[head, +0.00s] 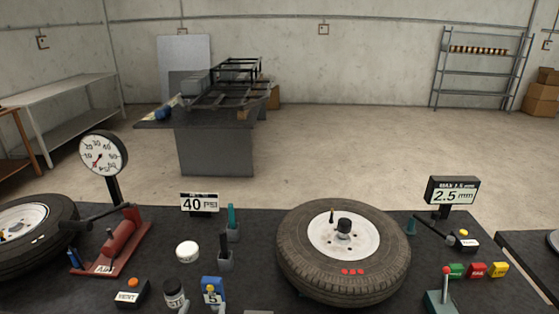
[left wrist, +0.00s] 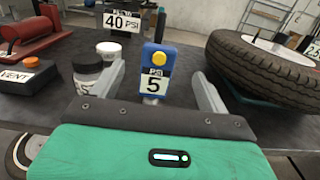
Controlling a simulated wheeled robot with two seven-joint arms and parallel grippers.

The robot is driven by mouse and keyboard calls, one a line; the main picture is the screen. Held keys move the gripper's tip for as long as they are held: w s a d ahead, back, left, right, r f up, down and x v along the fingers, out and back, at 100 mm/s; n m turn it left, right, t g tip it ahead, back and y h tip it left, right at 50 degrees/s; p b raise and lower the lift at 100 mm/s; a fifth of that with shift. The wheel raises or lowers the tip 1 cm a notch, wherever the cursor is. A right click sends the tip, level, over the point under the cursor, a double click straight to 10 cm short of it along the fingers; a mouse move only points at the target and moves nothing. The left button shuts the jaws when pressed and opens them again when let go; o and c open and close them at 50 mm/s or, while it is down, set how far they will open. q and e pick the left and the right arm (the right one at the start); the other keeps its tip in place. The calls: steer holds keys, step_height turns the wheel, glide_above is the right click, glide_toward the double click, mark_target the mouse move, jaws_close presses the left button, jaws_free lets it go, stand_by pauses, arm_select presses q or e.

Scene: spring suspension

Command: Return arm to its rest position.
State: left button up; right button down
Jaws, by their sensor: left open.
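My left gripper (left wrist: 158,78) shows in the left wrist view with its two grey fingers spread wide and nothing held between them. A blue gauge marked PSI 5 (left wrist: 153,62) with a yellow button stands straight ahead, between the fingers in the picture; I see no finger touching it. My right gripper is in neither view.
A tyre on a wheel (head: 300,262) lies right of centre on the dark table (head: 165,235). A white-lidded jar (head: 174,294), an orange-button VENT box (head: 131,292), a red pump (head: 118,240) and a dial gauge (head: 103,154) stand left. A red-knobbed lever (head: 445,270) stands right.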

arm_select(q)
steer(key=s+a+f+n+g+y, duration=0.2)
steer(key=s+a+n+g+y, duration=0.55)
steer(key=n, duration=1.25)
steer(key=s+d+f+n+g+h, duration=0.15)
steer(key=s+n+g+h, duration=0.25)
steer(key=s+n, duration=0.45)
steer(key=s+d+n+g+h, duration=0.3)
steer(key=s+n, duration=0.3)
steer(key=s, duration=0.6)
step_height(320, 180, down, 30)
steer(key=g, duration=0.1)
steer(key=s+a+f, duration=0.2)
steer(key=s+f, duration=0.8)
steer(key=s+a+f+g, duration=0.1)
steer(key=s+f, duration=0.8)
steer(key=f, duration=0.2)
steer(key=shift+s+a, duration=0.4)
steer(key=shift+m+g, duration=0.25)
